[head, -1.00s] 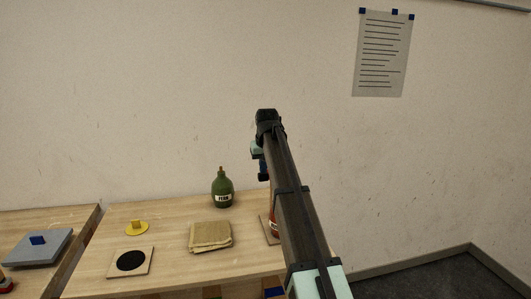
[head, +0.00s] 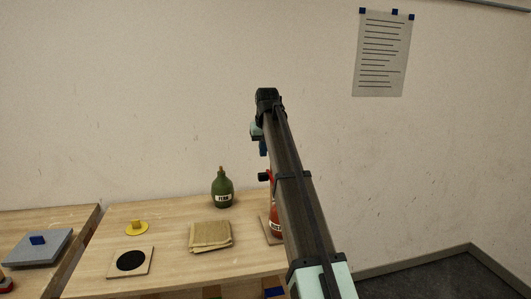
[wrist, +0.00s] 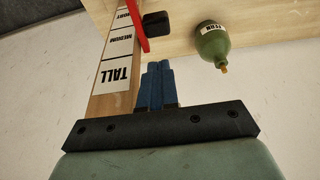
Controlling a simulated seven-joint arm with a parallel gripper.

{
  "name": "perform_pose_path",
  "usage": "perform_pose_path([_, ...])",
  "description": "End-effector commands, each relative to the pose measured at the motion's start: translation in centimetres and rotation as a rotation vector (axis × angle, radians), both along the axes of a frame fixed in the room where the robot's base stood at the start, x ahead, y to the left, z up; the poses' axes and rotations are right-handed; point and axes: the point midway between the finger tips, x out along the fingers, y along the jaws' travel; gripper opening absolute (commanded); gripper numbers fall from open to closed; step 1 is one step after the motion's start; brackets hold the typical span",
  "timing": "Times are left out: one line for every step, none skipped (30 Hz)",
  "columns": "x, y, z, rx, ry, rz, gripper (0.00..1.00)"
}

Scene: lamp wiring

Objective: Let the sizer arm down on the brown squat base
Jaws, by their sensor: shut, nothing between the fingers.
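The wooden sizer post (wrist: 107,88) bears white labels; TALL and MEDIUM read clearly, and a third is cut off. Its red arm (wrist: 137,25) ends in a black knob (wrist: 155,24); in the head view the knob (head: 264,177) sticks out left from behind my arm. My gripper (head: 263,148) is above the knob, apart from it. Its blue fingers (wrist: 155,85) are shut together and empty. A reddish-brown vessel with a white label (head: 275,224) stands on a thin board, partly hidden by my arm. I cannot tell whether the sizer arm touches it.
A green bottle labelled FERN (head: 222,188) stands left of the sizer. A folded tan cloth (head: 210,237), a yellow piece (head: 136,228) and a board with a black disc (head: 132,262) lie on the table. A grey lidded item (head: 38,250) is far left. My arm blocks the right.

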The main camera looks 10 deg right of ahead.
Motion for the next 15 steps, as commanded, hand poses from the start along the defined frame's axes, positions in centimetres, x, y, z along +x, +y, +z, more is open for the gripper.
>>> perform_pose_path([0.1,0.0,0.6,0.0,-0.001,0.0,0.0])
perform_pose_path([0.1,0.0,0.9,0.0,-0.001,0.0,0.0])
perform_pose_path([0.1,0.0,1.3,0.0,-0.001,0.0,0.0])
perform_pose_path([0.1,0.0,1.5,0.0,-0.001,0.0,0.0])
perform_pose_path([0.1,0.0,1.8,0.0,0.0,0.0,0.0])
perform_pose_path([0.1,0.0,2.2,0.0,0.0,0.0,0.0])
perform_pose_path([0.1,0.0,2.5,0.0,0.0,0.0,0.0])
perform_pose_path([0.1,0.0,2.8,0.0,0.0,0.0,0.0])
perform_pose_path([0.1,0.0,3.2,0.0,-0.001,0.0,0.0])
perform_pose_path([0.1,0.0,3.5,0.0,-0.001,0.0,0.0])
perform_pose_path([0.1,0.0,3.8,0.0,-0.001,0.0,0.0])
perform_pose_path([0.1,0.0,4.2,0.0,-0.001,0.0,0.0])
perform_pose_path([0.1,0.0,4.4,0.0,-0.001,0.0,0.0])
perform_pose_path([0.1,0.0,4.7,0.0,-0.001,0.0,0.0])
perform_pose_path([0.1,0.0,5.1,0.0,0.0,0.0,0.0])
